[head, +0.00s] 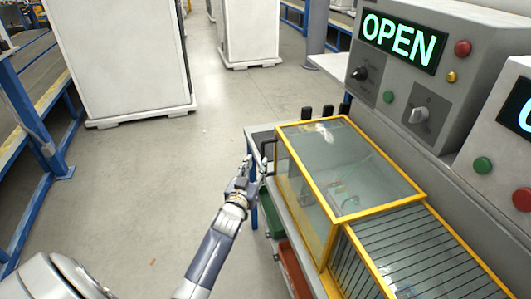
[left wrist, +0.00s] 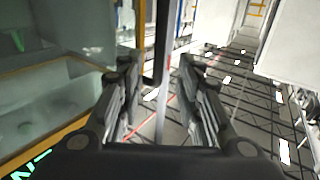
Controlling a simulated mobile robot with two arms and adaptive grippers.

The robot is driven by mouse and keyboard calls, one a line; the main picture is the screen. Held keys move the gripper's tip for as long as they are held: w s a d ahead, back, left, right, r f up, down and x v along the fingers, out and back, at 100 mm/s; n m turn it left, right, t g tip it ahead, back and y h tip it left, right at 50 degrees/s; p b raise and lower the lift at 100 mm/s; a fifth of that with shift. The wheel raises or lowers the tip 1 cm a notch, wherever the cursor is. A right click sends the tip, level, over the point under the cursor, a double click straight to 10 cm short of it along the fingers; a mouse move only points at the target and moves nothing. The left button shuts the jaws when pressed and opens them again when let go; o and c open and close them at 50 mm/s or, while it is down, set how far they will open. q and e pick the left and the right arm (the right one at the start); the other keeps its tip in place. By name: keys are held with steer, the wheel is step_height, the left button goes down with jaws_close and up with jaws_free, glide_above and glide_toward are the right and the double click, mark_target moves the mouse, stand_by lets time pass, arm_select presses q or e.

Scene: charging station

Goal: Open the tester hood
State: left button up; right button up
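The tester hood (head: 350,170) is a clear box with a yellow frame. It sits lowered on the bench, below a grey panel with a lit OPEN display (head: 400,40). A dark handle (head: 269,147) stands on the hood's left side. My left gripper (head: 257,165) is beside that handle with its fingers apart. In the left wrist view the dark handle bar (left wrist: 163,45) shows between the two open fingers, near their tips; I cannot tell whether they touch it. My right gripper is not in view.
A grey panel with knobs and buttons (head: 420,113) stands behind the hood. A slatted yellow-framed section (head: 425,255) adjoins it. Green (head: 272,215) and orange (head: 294,270) bins sit under the bench. White cabinets (head: 120,55) stand farther back. The floor left of the bench is clear.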

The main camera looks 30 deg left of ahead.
mark_target(262, 155)
arm_select(q)
steer(key=x, duration=0.7)
steer(key=shift+w+f, duration=0.2)
steer(key=shift+w, duration=0.2)
jaws_close()
